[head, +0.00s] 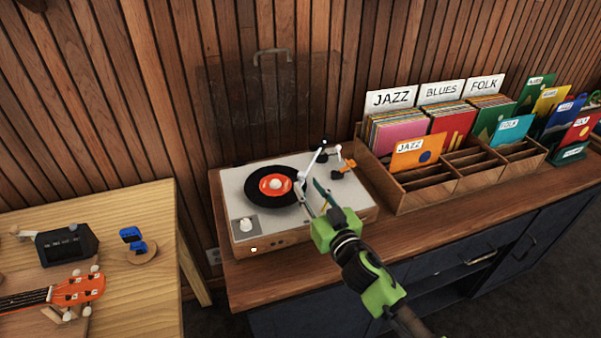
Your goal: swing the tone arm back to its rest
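The turntable (258,230) sits on the dark cabinet's wooden top, with a black record with a red label (275,185) on its platter. The thin white tone arm (311,163) runs from its pivot at the back right down to the record's right edge. An orange piece (346,167) stands right of the pivot; I cannot tell whether it is the rest. My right gripper (309,188) reaches in from the lower right, its fingers apart beside the tone arm's front end. They partly hide that end, so contact is unclear. My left gripper is out of view.
The turntable's clear lid (265,95) stands raised behind it. A wooden record rack (425,198) with sleeves and genre cards stands close on the right. A light wooden table (150,300) at left holds a ukulele headstock (78,290) and a blue tuner (132,238).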

